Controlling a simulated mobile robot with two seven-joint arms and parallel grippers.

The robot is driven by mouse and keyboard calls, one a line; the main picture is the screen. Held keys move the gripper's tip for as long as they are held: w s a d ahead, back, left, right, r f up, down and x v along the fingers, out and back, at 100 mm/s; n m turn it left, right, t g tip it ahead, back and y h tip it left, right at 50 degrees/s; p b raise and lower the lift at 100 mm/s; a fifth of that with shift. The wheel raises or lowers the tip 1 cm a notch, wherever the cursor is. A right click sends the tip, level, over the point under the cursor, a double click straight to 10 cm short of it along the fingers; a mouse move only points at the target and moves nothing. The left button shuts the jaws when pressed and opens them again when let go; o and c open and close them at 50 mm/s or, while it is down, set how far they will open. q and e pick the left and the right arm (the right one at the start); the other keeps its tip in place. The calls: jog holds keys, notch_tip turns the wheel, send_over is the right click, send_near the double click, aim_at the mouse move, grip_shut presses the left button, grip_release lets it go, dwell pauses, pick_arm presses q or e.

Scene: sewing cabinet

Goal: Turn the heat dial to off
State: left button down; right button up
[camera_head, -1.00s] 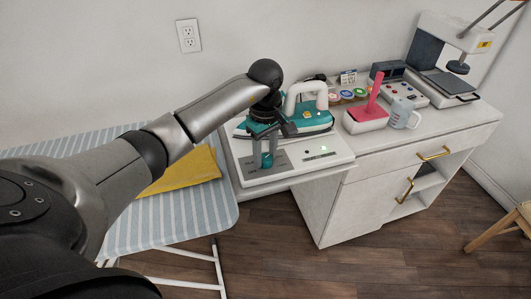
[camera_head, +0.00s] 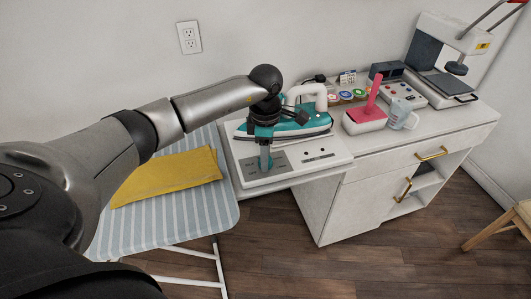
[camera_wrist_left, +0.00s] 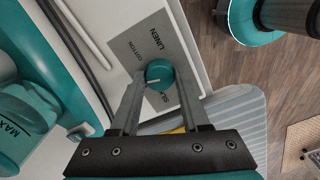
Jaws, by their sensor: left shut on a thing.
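The teal heat dial (camera_wrist_left: 160,73) sits on a grey label panel (camera_wrist_left: 140,45) of the white iron station (camera_head: 310,170). My left gripper (camera_head: 265,161) reaches down over the dial. In the left wrist view its two fingers (camera_wrist_left: 160,86) flank the dial and are shut on it. The dial's pale pointer line lies roughly level and points left in that view. My right gripper is not in view.
A teal iron (camera_head: 300,124) with a white handle stands behind the dial. A striped ironing board (camera_head: 185,211) with a folded yellow cloth (camera_head: 172,174) lies to the left.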

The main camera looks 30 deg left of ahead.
pick_arm(q)
jog(key=n+p, duration=0.1)
jog(key=n, duration=0.2)
jog(key=shift+r+n, duration=0.1)
jog(key=shift+n, duration=0.3)
jog(key=n+p, duration=0.1)
jog(key=n, duration=0.2)
jog(key=shift+n, duration=0.3)
jog(key=n+p, duration=0.2)
jog(key=n, duration=0.4)
jog(key=shift+p, duration=0.4)
jog(key=n+p, duration=0.1)
jog(key=n, duration=0.3)
jog(key=shift+p, duration=0.4)
jog(key=n+p, duration=0.2)
jog(key=n, duration=0.1)
jog(key=shift+n, duration=0.3)
jog(key=n+p, duration=0.2)
jog(key=n, duration=0.2)
jog(key=shift+n+p, duration=0.75)
jog(key=shift+n, duration=0.45)
jog(key=shift+c, duration=1.9)
grip_release()
